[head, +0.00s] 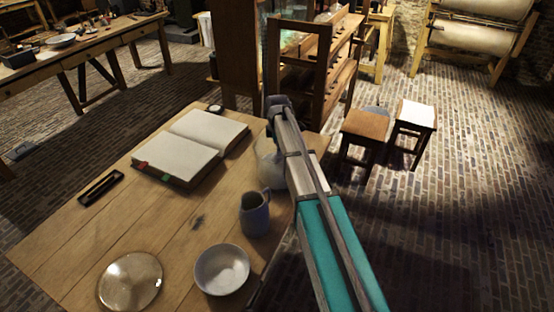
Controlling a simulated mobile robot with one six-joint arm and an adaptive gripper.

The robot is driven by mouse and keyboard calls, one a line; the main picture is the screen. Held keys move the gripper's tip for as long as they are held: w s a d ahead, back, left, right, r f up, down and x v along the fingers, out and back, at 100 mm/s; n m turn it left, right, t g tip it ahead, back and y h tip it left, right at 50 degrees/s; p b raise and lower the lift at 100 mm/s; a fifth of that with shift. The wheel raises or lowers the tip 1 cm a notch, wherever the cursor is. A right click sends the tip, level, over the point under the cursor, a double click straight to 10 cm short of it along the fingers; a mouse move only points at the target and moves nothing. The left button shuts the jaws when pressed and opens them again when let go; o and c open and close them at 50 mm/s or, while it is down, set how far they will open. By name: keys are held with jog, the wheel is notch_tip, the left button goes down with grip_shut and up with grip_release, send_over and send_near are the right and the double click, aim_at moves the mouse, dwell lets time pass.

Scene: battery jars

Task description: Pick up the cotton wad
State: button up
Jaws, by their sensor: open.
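A pale rounded thing (268,168) stands at the right side of the wooden table, partly hidden behind my arm. It may be a glass jar or the cotton wad; I cannot tell which. No other cotton wad can be made out. My arm reaches up from the lower right across the table's right edge to a dark grey joint. I cannot make out gripper fingers in this view.
The table (75,235) holds an open book (195,143), a dark narrow tray (101,188), a blue-grey jug (254,214), a white bowl (221,270) and a round glass dish (130,281). Two stools (365,127) (416,115) stand beyond the arm. The brick floor at right is clear.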

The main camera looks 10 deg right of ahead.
aim_at(277, 158)
jog(key=f+b, duration=0.3)
jog(key=shift+w+f, duration=0.15)
jog(key=shift+w, duration=0.25)
jog(key=shift+f+b, duration=0.95)
jog(key=shift+b, duration=0.2)
jog(key=c, duration=0.8)
